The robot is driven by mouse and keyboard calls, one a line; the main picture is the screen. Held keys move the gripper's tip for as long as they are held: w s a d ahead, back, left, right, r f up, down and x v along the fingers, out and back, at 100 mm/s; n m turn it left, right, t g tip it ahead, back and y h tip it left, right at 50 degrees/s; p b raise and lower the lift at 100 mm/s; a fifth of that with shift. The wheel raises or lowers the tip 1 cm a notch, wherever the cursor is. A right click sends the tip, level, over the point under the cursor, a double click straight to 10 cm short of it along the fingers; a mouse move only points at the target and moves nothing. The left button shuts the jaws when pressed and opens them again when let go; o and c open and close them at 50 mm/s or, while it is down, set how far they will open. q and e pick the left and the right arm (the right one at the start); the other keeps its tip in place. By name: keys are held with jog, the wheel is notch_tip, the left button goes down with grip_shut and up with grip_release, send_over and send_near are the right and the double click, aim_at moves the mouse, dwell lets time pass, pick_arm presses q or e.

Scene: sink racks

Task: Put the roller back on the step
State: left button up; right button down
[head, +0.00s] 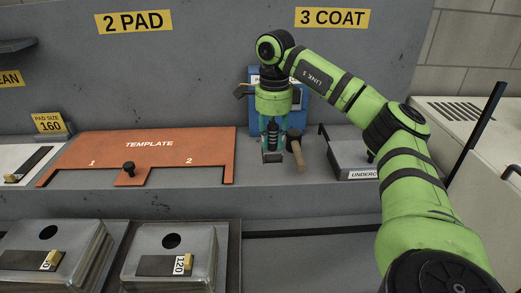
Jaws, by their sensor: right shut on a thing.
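The roller (299,158), with a light wooden handle and a dark head, shows just right of my right gripper's fingers. The handle slants down and toward the front. My right gripper (272,156) points straight down over the grey ledge (260,180), below the 3 COAT sign, and is shut on the roller. The fingers and my wrist hide part of the roller's head, and whether it touches the ledge is hard to tell. Which surface is the step is not marked. My left gripper is not in view.
A blue panel (318,92) is behind my wrist. The orange TEMPLATE plate (150,146) lies to the left. Two metal pad boxes (66,240) (205,245) stand lower in front.

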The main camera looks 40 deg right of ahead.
jog(key=w+d+f+p, duration=0.1)
jog(key=w+f, duration=0.1)
jog(key=w+d+f+p, duration=0.1)
jog(key=w+f+p, duration=0.1)
jog(key=w+f, duration=0.1)
jog(key=w+d+f+p, duration=0.1)
jog(key=w+f, duration=0.1)
jog(key=f, duration=0.1)
jog(key=shift+w+f, duration=0.25)
jog(key=shift+w, duration=0.05)
jog(key=shift+f, duration=0.2)
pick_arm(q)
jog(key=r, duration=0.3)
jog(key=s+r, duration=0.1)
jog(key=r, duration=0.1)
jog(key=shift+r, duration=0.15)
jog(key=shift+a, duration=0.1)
pick_arm(e)
jog(key=shift+a, duration=0.1)
jog(key=c, duration=1)
grip_release()
jog(key=shift+f, duration=0.1)
